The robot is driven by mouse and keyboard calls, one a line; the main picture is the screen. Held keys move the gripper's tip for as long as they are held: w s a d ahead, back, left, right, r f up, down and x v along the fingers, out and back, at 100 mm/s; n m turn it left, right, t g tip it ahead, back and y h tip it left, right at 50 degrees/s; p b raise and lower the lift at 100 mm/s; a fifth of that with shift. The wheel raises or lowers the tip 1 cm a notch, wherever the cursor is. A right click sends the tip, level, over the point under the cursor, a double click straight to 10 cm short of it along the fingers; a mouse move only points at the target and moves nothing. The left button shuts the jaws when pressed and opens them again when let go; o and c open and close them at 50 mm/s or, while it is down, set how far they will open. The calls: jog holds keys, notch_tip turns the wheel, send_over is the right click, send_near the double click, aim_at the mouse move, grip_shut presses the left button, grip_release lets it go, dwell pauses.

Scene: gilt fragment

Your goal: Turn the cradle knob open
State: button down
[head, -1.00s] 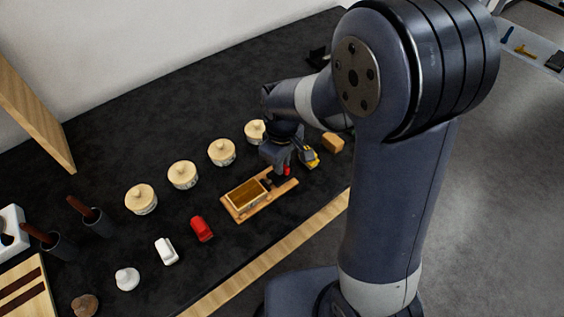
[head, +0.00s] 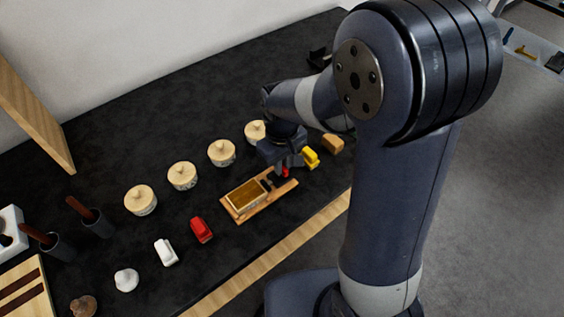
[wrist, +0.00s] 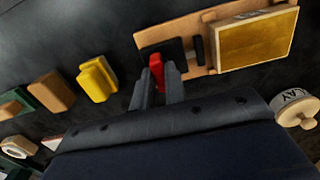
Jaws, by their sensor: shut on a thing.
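The cradle (head: 240,213) is a light wooden board on the black table, with a gold-topped framed piece (head: 246,194) on its left part. In the wrist view the cradle (wrist: 178,30) lies across the top, with the gilt piece (wrist: 253,42) at right and a dark block beside it. The red knob (wrist: 156,68) stands at the cradle's dark end. My gripper (wrist: 158,88) is shut on the red knob, one finger on each side. In the head view my gripper (head: 281,168) is over the cradle's right end and hides most of the knob.
Several lidded pots (head: 182,176) stand in a row behind the cradle. A yellow block (head: 311,158) and a tan block (head: 333,143) lie to its right. A red object (head: 201,230) and a white one (head: 166,252) lie to its left. The table's front edge is close.

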jog(key=c, duration=1.4)
grip_release()
jog(key=shift+c, duration=0.2)
jog(key=shift+r, duration=0.1)
notch_tip(320, 180, up, 11)
jog(key=shift+f, duration=0.2)
notch_tip(320, 180, down, 11)
jog(key=shift+r, duration=0.1)
